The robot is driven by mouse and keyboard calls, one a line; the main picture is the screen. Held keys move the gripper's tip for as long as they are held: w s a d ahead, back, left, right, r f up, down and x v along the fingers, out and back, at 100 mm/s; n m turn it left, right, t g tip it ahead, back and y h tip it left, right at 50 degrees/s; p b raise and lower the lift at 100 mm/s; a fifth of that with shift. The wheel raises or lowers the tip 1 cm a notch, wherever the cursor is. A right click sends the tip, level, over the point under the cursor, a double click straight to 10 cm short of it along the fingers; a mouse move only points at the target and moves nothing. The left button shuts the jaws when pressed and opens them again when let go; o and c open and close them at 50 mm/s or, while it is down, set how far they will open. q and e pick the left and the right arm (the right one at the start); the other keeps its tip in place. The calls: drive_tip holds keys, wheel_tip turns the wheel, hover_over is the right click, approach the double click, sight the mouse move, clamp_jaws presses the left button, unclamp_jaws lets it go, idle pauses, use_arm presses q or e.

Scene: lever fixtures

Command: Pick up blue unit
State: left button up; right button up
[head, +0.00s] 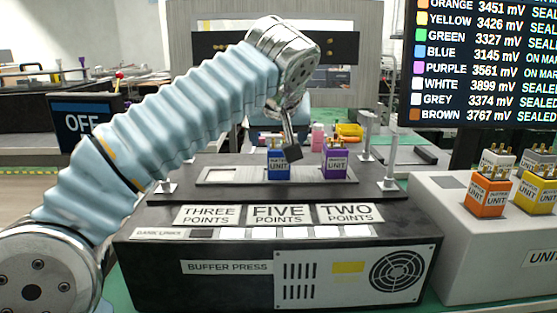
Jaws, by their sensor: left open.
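The blue unit (278,168) stands upright on top of the dark buffer press (190,255), near the middle of its upper plate. It is a small blue block with a white label and metal terminals on top. My left arm reaches in from the left, and my left gripper (291,150) points down at the blue unit's upper right side. The gripper is open, and its dark fingertip overlaps the unit's top corner in the picture. I cannot tell whether they touch. My right gripper is not in view.
A purple unit (335,164) stands just right of the blue one. An empty pale slot (219,176) lies to the left. Metal posts (391,162) rise from the plate. Orange (487,196) and yellow (536,193) units sit on a grey rack at the right. A voltage screen hangs above.

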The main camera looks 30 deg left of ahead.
sight(279, 155)
use_arm(q)
drive_tip(key=x, duration=1)
drive_tip(key=shift+w+d, duration=0.1)
drive_tip(key=shift+d, duration=0.05)
drive_tip(key=c, duration=1.1)
